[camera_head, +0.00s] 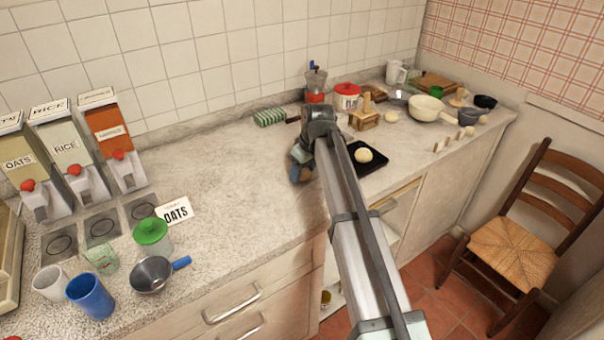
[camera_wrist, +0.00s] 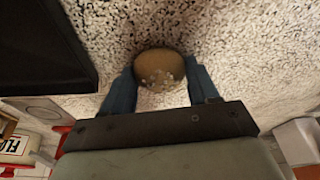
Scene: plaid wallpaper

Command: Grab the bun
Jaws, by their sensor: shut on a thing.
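A round tan bun (camera_wrist: 160,66) with pale flecks sits between the two blue fingers of my gripper (camera_wrist: 161,80) in the wrist view. The fingers are shut on its sides. The speckled counter is close behind it; I cannot tell whether the bun touches it. In the head view my gripper (camera_head: 296,173) points down at the counter, left of a black tray, and the held bun is hidden there. A second pale round bun-like thing (camera_head: 364,155) lies on the black tray (camera_head: 374,164).
The black tray also shows in the wrist view (camera_wrist: 40,50), at the left. Dispensers (camera_head: 70,150) and cups are at left. The counter (camera_head: 235,165) between is clear.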

